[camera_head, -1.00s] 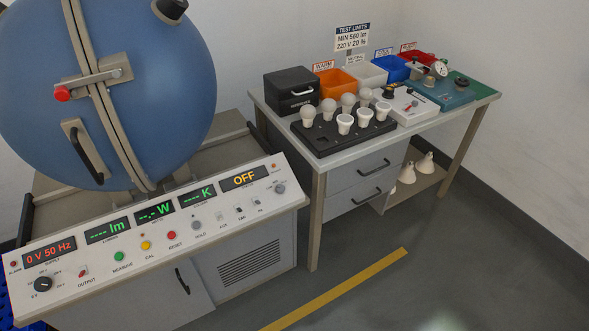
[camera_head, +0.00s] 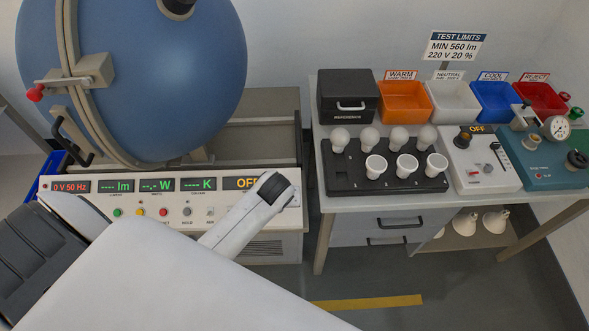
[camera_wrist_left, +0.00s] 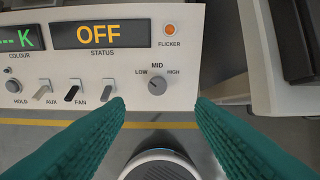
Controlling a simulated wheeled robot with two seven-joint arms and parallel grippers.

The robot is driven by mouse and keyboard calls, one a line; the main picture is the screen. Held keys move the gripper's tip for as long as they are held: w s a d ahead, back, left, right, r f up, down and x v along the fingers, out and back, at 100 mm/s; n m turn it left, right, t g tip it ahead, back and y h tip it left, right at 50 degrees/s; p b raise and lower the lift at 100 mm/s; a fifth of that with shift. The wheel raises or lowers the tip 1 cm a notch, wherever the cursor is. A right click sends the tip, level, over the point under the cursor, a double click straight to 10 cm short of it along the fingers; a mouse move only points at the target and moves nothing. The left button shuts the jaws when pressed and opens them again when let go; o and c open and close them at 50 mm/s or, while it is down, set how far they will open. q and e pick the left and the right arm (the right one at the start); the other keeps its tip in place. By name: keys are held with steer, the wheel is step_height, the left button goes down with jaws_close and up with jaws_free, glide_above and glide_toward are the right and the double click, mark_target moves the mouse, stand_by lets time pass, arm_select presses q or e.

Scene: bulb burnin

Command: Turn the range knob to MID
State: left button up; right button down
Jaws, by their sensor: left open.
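The range knob (camera_wrist_left: 158,85) is a small grey round knob on the white front panel (camera_wrist_left: 130,92), with LOW, MID and HIGH printed around it. Its pointer appears to lean up and left toward LOW, but it is too small to be sure. My left gripper (camera_wrist_left: 160,103) is open, with one teal finger on each side below the knob in the left wrist view. Nothing is between the fingers, and they look apart from the knob. In the head view my white left arm covers part of the panel's right end, and I cannot make out the knob or fingers. My right gripper is not in view.
Left of the knob are the FAN switch (camera_wrist_left: 72,93) and AUX switch (camera_wrist_left: 43,91). An orange FLICKER lamp (camera_wrist_left: 169,29) and OFF display (camera_wrist_left: 100,34) are above. The blue sphere (camera_head: 150,80) stands behind the panel. A bench (camera_head: 340,205) with bulbs stands to the right.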

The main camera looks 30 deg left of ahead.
mark_target(279, 211)
arm_select(q)
steer(key=x, duration=1)
steer(key=shift+s+a+f+b, duration=0.15)
steer(key=shift+b, duration=0.2)
steer(key=shift+a+f, duration=0.2)
steer(key=shift+f, duration=0.45)
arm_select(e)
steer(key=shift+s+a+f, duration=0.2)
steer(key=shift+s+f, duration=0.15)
arm_select(q)
steer(key=c, duration=1)
steer(key=shift+o, duration=0.2)
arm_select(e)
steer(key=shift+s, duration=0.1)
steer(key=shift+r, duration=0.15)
